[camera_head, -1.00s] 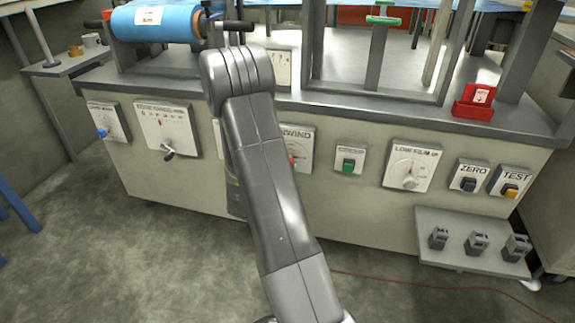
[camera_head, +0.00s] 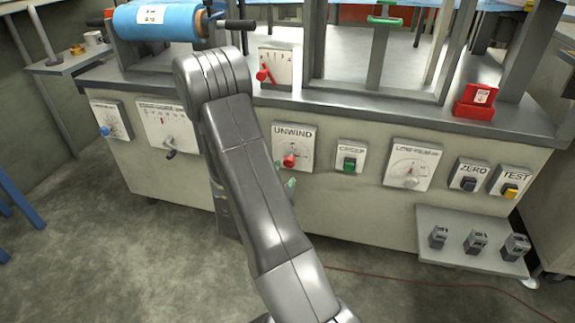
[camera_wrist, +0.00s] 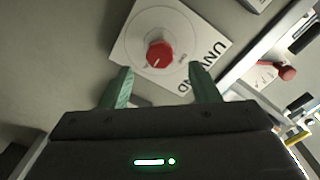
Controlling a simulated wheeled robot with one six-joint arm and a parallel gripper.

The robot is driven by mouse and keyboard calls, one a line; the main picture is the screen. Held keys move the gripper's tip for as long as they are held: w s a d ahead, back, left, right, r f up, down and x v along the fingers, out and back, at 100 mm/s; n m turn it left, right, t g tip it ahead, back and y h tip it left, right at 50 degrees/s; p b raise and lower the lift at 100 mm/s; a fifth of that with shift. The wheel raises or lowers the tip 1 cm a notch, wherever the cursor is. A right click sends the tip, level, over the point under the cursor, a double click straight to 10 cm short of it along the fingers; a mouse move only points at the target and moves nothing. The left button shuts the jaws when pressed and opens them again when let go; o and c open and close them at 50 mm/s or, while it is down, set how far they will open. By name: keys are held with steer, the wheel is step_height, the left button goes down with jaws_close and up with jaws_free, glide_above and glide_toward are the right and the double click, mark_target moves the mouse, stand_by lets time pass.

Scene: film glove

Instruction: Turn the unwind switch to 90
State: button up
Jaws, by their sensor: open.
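The unwind switch is a red knob (camera_head: 289,161) on a white panel labelled UNWIND (camera_head: 293,135) on the machine's front. In the wrist view the red knob (camera_wrist: 159,54) sits on its tilted white panel (camera_wrist: 188,27), with a white pointer line on the knob. My gripper (camera_wrist: 161,88) is open, with green fingers apart on the near side of the knob, not around it. In the head view only the green fingertips (camera_head: 285,185) show, below the knob; my arm hides the rest of the gripper.
A panel with a red lever (camera_head: 263,74) stands above to the left. To the right are a green creep button (camera_head: 349,164), a low film dial (camera_head: 411,180), and zero and test buttons. A small shelf (camera_head: 450,222) with several weights juts out at lower right.

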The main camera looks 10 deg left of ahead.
mark_target(288, 164)
steer(key=s, duration=0.7)
steer(key=shift+p, duration=0.3)
steer(key=shift+s+a, duration=0.1)
steer(key=w, duration=0.4)
steer(key=w+b, duration=0.1)
steer(key=w, duration=0.4)
steer(key=w+b, duration=0.1)
steer(key=w, duration=0.4)
steer(key=shift+d, duration=0.25)
steer(key=shift+s, duration=0.1)
